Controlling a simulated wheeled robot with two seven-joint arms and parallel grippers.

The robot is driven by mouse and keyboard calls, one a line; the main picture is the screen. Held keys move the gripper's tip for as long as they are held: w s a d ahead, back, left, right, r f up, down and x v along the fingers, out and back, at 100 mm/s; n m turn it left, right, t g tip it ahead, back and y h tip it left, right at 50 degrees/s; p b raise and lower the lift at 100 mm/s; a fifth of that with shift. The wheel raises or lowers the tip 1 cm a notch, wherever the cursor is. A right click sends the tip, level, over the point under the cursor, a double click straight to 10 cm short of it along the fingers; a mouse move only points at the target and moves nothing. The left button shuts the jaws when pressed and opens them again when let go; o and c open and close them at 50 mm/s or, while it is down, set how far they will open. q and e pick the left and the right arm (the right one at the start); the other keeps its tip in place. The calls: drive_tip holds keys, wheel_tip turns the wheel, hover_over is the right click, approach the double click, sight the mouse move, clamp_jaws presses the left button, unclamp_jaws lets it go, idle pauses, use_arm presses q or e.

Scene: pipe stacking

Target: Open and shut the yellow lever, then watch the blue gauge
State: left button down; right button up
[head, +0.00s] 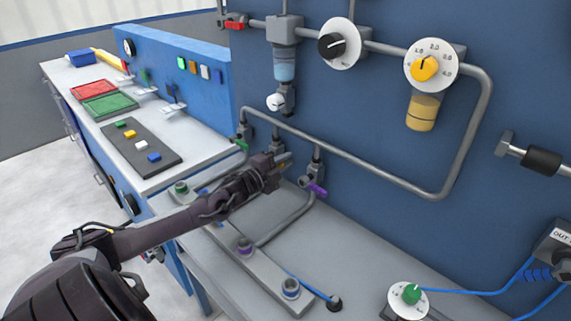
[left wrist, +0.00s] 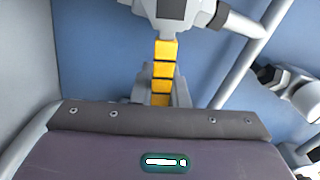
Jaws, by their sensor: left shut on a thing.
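The yellow lever (left wrist: 163,72) shows in the left wrist view as a yellow bar with dark bands, hanging from a grey valve body (left wrist: 180,12). Its lower part sits between the fingers of my left gripper (left wrist: 163,93). In the head view my left gripper (head: 272,163) is shut on the lever at the middle of three small valves on the wall pipe, and only a little yellow shows (head: 285,165). I cannot make out a gauge that is clearly blue. My right gripper is not in view.
A green lever (head: 240,145) is left of my gripper and a purple lever (head: 317,188) is close on its right. A grey pipe (head: 360,160) runs along the blue wall. Dials (head: 341,43) hang above. A green-knobbed dial (head: 410,296) stands at the front right.

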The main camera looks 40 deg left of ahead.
use_arm(q)
drive_tip(key=shift+d+f+m+b, duration=0.1)
drive_tip(key=shift+f+m+b, duration=0.65)
drive_tip(key=shift+m, duration=0.55)
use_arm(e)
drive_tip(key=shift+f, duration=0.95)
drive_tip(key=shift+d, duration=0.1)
use_arm(q)
drive_tip(key=c, duration=1.4)
unclamp_jaws()
drive_tip(key=shift+c, duration=0.2)
drive_tip(key=s, duration=0.7)
drive_tip(key=shift+s+a+p, duration=0.3)
drive_tip(key=shift+s+p, duration=0.1)
drive_tip(key=shift+p, duration=0.05)
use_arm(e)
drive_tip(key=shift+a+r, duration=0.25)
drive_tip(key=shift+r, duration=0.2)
